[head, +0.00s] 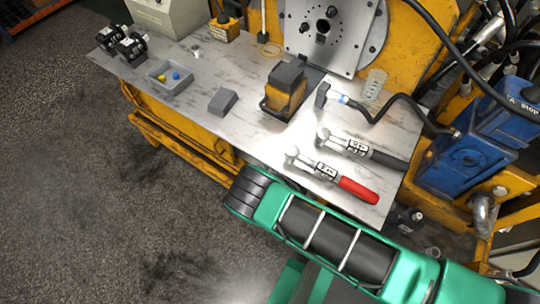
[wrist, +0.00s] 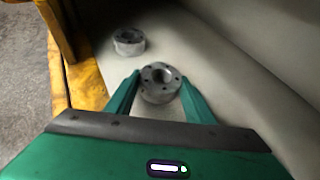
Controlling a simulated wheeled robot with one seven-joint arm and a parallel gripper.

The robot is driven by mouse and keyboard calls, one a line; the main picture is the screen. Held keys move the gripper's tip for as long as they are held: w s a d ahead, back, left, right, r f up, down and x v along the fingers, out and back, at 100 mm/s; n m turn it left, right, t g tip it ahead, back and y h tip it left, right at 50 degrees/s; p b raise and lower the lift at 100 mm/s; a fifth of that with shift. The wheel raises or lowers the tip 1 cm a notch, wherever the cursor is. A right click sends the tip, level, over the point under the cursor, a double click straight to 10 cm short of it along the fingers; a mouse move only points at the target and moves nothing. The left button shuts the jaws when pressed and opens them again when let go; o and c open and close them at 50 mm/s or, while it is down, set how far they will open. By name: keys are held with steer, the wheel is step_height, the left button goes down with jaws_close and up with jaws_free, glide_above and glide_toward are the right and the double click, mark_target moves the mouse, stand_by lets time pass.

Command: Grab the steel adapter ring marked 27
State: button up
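In the wrist view a round steel ring (wrist: 147,96) with a central bore and small holes in its top face sits between the tips of my gripper (wrist: 161,80). The two green fingers are spread apart, one on each side of it. I cannot tell whether they touch it. A second, similar steel ring (wrist: 130,42) stands farther off to the upper left, on the same pale surface (wrist: 215,50). No marking is readable on either ring, so I cannot tell which is 27. My gripper is not visible in the head view.
A yellow frame (wrist: 85,85) borders the pale surface on the left. A smooth pale wall rises on the right. In the head view the metal workbench (head: 225,75) carries a red-handled tool (head: 345,183), a grey tray (head: 170,80) and a yellow-black block (head: 285,90).

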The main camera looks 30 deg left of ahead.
steer(key=c, duration=0.4)
steer(key=shift+r, duration=0.1)
